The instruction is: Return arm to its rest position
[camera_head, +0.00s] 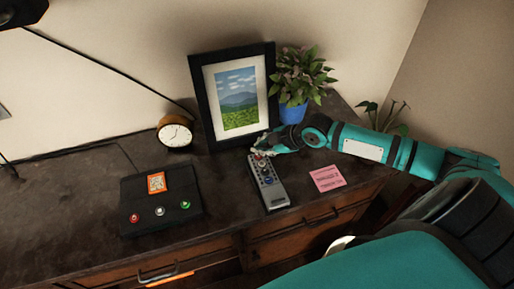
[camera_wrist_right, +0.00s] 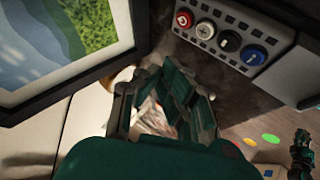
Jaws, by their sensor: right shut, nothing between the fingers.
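My right arm (camera_head: 380,150) comes in from the right across the back of the desk. My right gripper (camera_head: 259,150) is shut and empty, at the top end of the grey remote (camera_head: 272,198), in front of the picture frame (camera_head: 194,84). I cannot tell whether it touches the remote. In the right wrist view, the right gripper (camera_wrist_right: 168,78) shows between the picture frame (camera_wrist_right: 108,70) and the remote (camera_wrist_right: 280,72). My left gripper does not show in the head view.
A clock (camera_head: 175,133) stands left of the frame, a plant in a blue pot (camera_head: 293,112) right of it. A black button box (camera_head: 160,212) and pink note (camera_head: 327,178) lie on the desk (camera_head: 60,215). A drawer (camera_head: 160,272) at the front left shows something orange.

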